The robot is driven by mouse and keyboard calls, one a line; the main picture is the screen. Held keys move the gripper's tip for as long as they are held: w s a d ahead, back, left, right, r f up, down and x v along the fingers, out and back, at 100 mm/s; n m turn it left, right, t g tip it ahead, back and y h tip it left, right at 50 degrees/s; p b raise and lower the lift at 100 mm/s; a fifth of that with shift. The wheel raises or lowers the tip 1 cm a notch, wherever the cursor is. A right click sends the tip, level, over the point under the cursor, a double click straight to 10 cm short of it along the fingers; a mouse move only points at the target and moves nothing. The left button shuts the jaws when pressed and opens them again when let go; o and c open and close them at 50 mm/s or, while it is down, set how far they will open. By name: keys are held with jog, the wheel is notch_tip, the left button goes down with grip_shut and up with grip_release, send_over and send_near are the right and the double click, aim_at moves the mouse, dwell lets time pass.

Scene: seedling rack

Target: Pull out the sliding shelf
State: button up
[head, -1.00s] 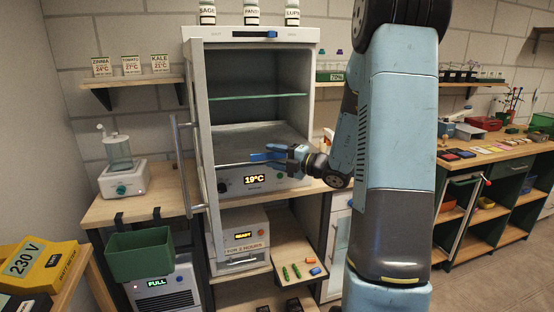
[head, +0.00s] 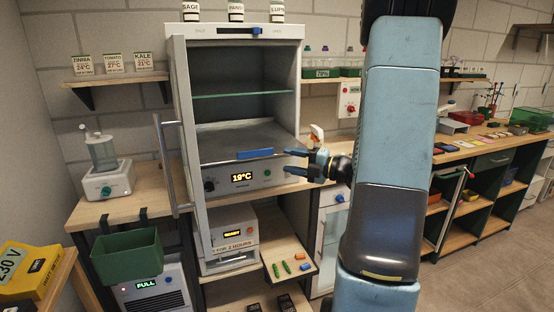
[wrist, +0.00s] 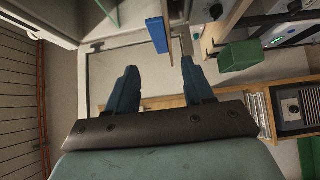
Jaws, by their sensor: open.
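The tall white cabinet (head: 240,31) stands open. The sliding shelf (head: 235,137) is a grey plate low in its chamber, above the 19°C panel. A blue handle bar (head: 255,154) runs along its front edge; I cannot tell exactly how far out the shelf stands. My gripper (head: 292,162) is open and empty to the right of the bar, apart from it in the head view. In the wrist view my two dark blue fingers (wrist: 158,68) are spread, and the blue bar (wrist: 157,35) lies beyond their tips, between their lines.
The cabinet door with its long handle (head: 168,160) stands open at the left. A green shelf (head: 240,95) is above the grey one. A small wooden tray (head: 282,254) juts out below right. A green bin (head: 127,256) hangs at the lower left.

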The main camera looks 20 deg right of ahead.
jog(key=v, duration=0.3)
jog(key=shift+s+d, duration=0.1)
dwell(0.4)
jog(key=s+a+r+n+g+h, duration=0.1)
jog(key=s+a+n+g, duration=0.5)
jog(key=a+n, duration=0.45)
jog(key=s+a+r+n+g+h, duration=0.15)
jog(key=s+a+n+g, duration=0.45)
jog(key=n, duration=0.7)
jog(key=s+r+n+t+h, duration=0.3)
jog(key=s+r+n+h, duration=0.3)
jog(key=n, duration=1.6)
jog(key=s+d+h, duration=0.1)
jog(key=s+h, duration=0.2)
jog(key=s, duration=0.1)
jog(key=shift+r+t, duration=0.2)
jog(key=shift+t, duration=0.2)
